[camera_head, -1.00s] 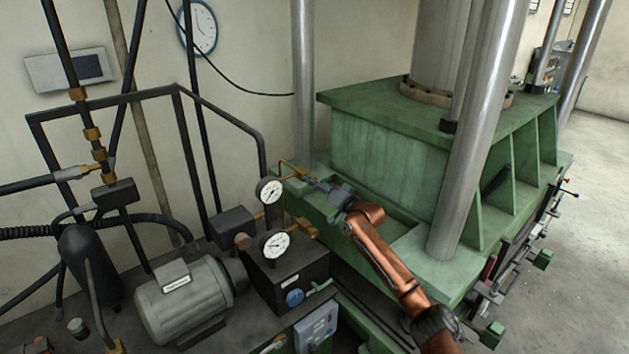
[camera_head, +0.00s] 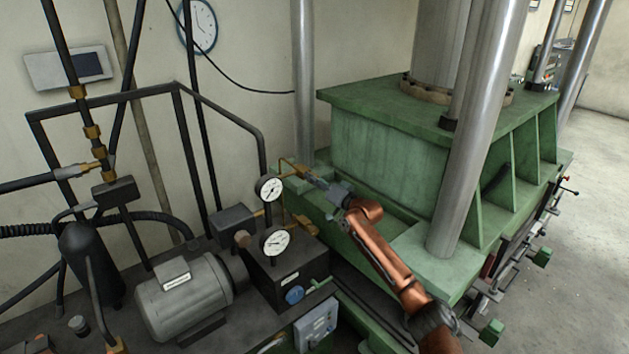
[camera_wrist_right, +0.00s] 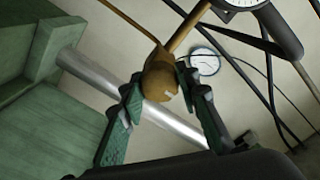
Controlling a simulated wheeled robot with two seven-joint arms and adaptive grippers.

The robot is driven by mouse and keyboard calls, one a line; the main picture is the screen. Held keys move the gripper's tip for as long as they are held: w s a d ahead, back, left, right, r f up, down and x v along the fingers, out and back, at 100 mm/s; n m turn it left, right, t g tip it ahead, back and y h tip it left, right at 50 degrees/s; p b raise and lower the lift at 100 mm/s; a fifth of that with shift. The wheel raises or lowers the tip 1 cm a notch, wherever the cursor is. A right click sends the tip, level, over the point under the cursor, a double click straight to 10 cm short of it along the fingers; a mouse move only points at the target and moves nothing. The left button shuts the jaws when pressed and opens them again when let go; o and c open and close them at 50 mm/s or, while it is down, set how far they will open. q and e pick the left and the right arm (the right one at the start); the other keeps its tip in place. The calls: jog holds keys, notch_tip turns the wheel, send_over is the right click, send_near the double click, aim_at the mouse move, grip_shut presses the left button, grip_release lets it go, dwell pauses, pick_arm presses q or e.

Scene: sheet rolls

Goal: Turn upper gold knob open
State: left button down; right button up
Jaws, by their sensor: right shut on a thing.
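The upper gold knob (camera_wrist_right: 161,80) sits between the two fingers of my right gripper (camera_wrist_right: 160,84) in the right wrist view, at the end of a gold pipe. The fingers are shut on it, one on each side. In the head view my right gripper (camera_head: 311,180) reaches to the end of the upper gold pipe, right of the upper gauge (camera_head: 269,188); the knob is mostly hidden there by the fingers. A lower gold fitting (camera_head: 306,226) shows below, near the lower gauge (camera_head: 276,241). My left gripper is not in view.
A green press (camera_head: 385,160) with steel columns stands right of and behind the gripper. A dark valve block (camera_head: 287,272) and a grey motor (camera_head: 183,300) are at the lower left. Black pipes and a wall clock (camera_head: 198,26) are behind.

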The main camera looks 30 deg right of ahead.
jog(key=n+b, duration=0.3)
jog(key=shift+f, duration=0.15)
jog(key=shift+n+b, duration=0.5)
jog(key=shift+n, duration=1.6)
jog(key=n, duration=0.7)
jog(key=shift+n+p, duration=0.35)
jog(key=shift+n, duration=1.45)
